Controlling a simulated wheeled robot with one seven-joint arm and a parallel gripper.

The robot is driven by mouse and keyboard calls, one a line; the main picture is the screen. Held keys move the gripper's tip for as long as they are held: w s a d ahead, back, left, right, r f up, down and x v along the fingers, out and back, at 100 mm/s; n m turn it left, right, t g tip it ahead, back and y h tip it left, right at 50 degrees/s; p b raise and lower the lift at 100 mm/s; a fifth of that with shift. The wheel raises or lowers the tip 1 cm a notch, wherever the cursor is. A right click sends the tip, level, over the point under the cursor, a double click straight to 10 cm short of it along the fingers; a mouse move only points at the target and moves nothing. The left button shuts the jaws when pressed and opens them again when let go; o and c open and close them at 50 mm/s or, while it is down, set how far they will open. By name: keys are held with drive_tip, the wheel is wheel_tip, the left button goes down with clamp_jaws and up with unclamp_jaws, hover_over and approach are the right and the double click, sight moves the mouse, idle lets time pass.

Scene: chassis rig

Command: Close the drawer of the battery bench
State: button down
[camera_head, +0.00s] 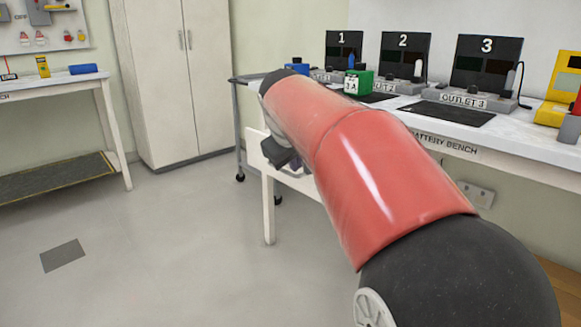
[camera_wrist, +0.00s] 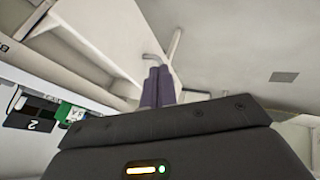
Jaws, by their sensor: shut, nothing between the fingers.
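The battery bench (camera_head: 460,153) runs along the right wall in the head view, with its lettered front edge partly behind my arm. The white front of its drawer (camera_head: 256,148) shows left of my arm and appears to stand out from the bench. In the wrist view the pale drawer (camera_wrist: 105,35) stretches diagonally, with a grey handle (camera_wrist: 153,59) on it. My gripper (camera_wrist: 158,72) is shut and empty, its two purple fingers together at the handle. I cannot tell whether they touch it. My arm hides most of the drawer in the head view.
On the bench stand several numbered black screens (camera_head: 404,55), a green battery block (camera_head: 360,82) and a yellow device (camera_head: 556,95). A grey cart (camera_head: 240,120) stands behind the drawer, near a white cabinet (camera_head: 175,80). The floor (camera_head: 170,240) left of my arm is clear.

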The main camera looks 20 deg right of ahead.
drive_tip(key=b, duration=0.1)
approach(311, 183)
wheel_tip(311, 183, down, 4)
drive_tip(key=w+a, duration=0.1)
drive_tip(key=a, duration=0.1)
drive_tip(key=shift+w+d+r, duration=0.1)
drive_tip(key=shift+w+d, duration=0.25)
drive_tip(key=shift+d, duration=0.5)
drive_tip(key=shift+w+d+r, duration=0.1)
drive_tip(key=shift+w+d, duration=0.2)
drive_tip(key=shift+d, duration=0.6)
